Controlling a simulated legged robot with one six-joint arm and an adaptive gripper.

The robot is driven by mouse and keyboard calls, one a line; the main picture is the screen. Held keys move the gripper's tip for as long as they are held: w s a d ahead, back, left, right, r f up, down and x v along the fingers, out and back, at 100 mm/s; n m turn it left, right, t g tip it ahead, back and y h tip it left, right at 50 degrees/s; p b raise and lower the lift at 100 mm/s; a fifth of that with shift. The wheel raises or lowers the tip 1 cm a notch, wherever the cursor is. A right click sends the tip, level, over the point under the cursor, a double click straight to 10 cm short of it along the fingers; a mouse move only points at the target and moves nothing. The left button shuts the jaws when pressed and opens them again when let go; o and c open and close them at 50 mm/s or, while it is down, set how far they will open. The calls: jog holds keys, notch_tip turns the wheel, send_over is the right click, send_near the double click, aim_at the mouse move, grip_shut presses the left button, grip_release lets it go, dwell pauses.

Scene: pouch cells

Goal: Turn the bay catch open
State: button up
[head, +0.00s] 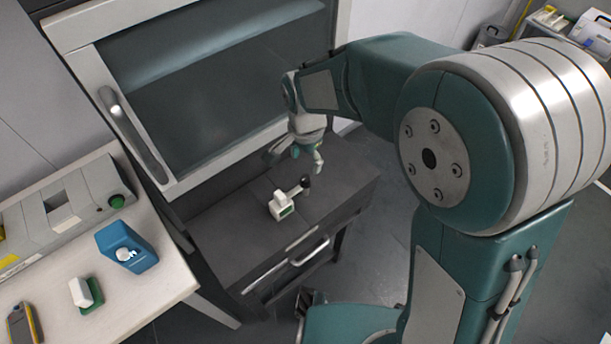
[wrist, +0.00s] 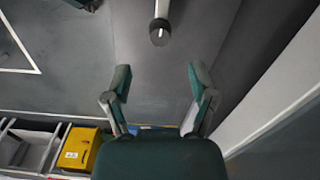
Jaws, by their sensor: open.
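The bay catch is a small white block (head: 281,206) with a green patch and a lever (head: 295,191) ending in a dark knob (head: 305,183). It sits on a dark grey surface in the head view, and the lever points to the upper right there. In the wrist view the lever's dark knob (wrist: 160,32) shows at the top centre, with the white block out of frame. My gripper (head: 297,157) is open and empty, above and behind the lever in the head view. In the wrist view the fingertips (wrist: 158,73) are spread apart, and the knob lies beyond them, not touched.
A large framed glass panel (head: 210,60) with a handle (head: 132,132) rises behind the dark surface (head: 225,245). A drawer handle (head: 300,252) is on its front. A bench (head: 150,275) at left holds a blue box (head: 127,247). A yellow bin (wrist: 80,150) shows in the wrist view.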

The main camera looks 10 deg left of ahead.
aim_at(305, 178)
notch_tip(305, 178, down, 8)
jog(key=shift+a+r, duration=0.1)
jog(key=shift+r, duration=0.15)
grip_shut()
